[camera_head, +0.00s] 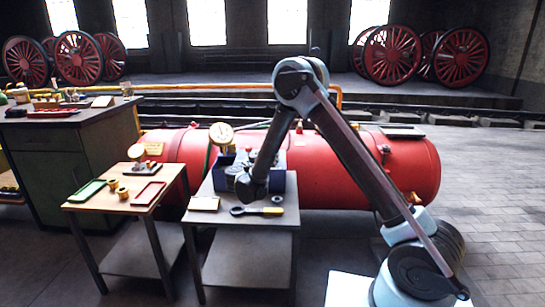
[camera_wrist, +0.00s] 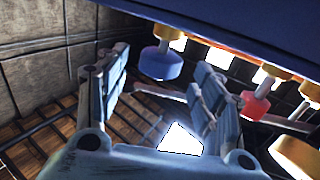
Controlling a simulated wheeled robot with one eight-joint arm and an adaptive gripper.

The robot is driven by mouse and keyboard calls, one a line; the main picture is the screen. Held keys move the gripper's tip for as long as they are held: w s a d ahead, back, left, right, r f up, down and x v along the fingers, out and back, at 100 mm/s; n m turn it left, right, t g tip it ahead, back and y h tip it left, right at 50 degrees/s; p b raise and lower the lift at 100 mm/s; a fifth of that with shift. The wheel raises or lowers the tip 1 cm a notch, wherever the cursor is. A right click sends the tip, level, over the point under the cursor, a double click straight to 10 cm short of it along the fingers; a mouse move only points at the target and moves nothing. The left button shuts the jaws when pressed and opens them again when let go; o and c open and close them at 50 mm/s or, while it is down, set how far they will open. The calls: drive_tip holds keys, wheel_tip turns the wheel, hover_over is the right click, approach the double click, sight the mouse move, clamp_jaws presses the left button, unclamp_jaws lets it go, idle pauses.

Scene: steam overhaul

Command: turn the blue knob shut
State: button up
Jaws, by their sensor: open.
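The blue knob (camera_wrist: 160,63) hangs on a brass-coloured stem below a dark blue body (camera_wrist: 250,22) in the wrist view. My gripper (camera_wrist: 163,76) is open, with one finger to the left of the knob and one to the right. The knob shows in the gap near the fingertips; I see no clear contact. In the head view my gripper (camera_head: 250,188) is at the blue-sided unit (camera_head: 228,160) on the middle table (camera_head: 225,212). I cannot make out the blue knob there; the arm covers part of the unit.
A red knob (camera_wrist: 254,106) and a brass knob (camera_wrist: 298,156) are close to the right finger. A wrench (camera_head: 257,211) lies at the table's front. A side table (camera_head: 110,207) with trays stands left, and a red boiler (camera_head: 340,175) lies behind.

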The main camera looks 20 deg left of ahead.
drive_tip(key=v, duration=0.7)
idle(0.3)
